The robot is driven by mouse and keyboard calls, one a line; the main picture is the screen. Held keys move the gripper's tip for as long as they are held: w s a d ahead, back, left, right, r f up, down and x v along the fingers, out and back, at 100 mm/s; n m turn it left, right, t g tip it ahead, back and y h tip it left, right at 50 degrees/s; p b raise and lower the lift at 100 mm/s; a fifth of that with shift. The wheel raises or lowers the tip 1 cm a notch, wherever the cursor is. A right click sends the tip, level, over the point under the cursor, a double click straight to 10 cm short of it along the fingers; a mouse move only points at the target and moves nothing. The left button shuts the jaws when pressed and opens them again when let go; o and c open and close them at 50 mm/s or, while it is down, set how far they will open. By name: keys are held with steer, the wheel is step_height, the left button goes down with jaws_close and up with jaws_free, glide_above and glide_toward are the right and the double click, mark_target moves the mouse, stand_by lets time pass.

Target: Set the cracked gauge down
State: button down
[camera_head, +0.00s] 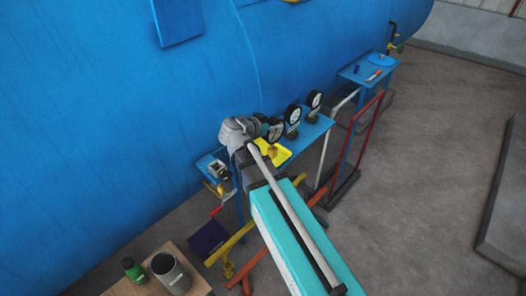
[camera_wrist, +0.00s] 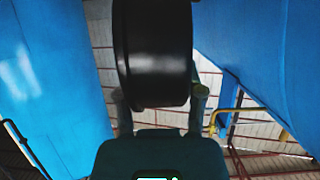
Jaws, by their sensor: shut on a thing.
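My gripper (camera_wrist: 159,106) is shut on a black round gauge (camera_wrist: 152,45), seen from behind or the side in the wrist view, with a finger on each side. In the head view the gauge nearest my wrist (camera_head: 273,131) looks like the held one; it appears just above or over a yellow tray (camera_head: 285,152). A brass-coloured piece (camera_head: 272,151) shows below it, over the tray. I cannot tell whether the gauge touches the tray. Its crack cannot be made out. My wrist hides part of the tray and most of the gripper in the head view.
Two more gauges (camera_head: 293,115) (camera_head: 314,100) stand to the right on the blue shelf (camera_head: 312,132), close by. The large blue vessel (camera_head: 120,110) rises behind. Valve fittings (camera_head: 222,178) are at left. A red rail (camera_head: 366,125) and yellow pipe (camera_head: 230,245) stand nearby.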

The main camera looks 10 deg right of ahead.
steer(key=shift+r, duration=0.15)
steer(key=w+f+b, duration=0.9)
steer(key=w, duration=0.4)
steer(key=shift+w+a, duration=0.15)
steer(key=shift+a, duration=0.25)
stand_by(0.4)
steer(key=shift+w+f+b, duration=0.2)
steer(key=shift+f+b, duration=0.8)
steer(key=shift+b, duration=0.05)
steer(key=shift+w+f+b, duration=0.2)
steer(key=shift+f+b, duration=0.8)
steer(key=shift+f, duration=0.2)
steer(key=shift+c, duration=1)
jaws_free()
steer(key=shift+r, duration=0.1)
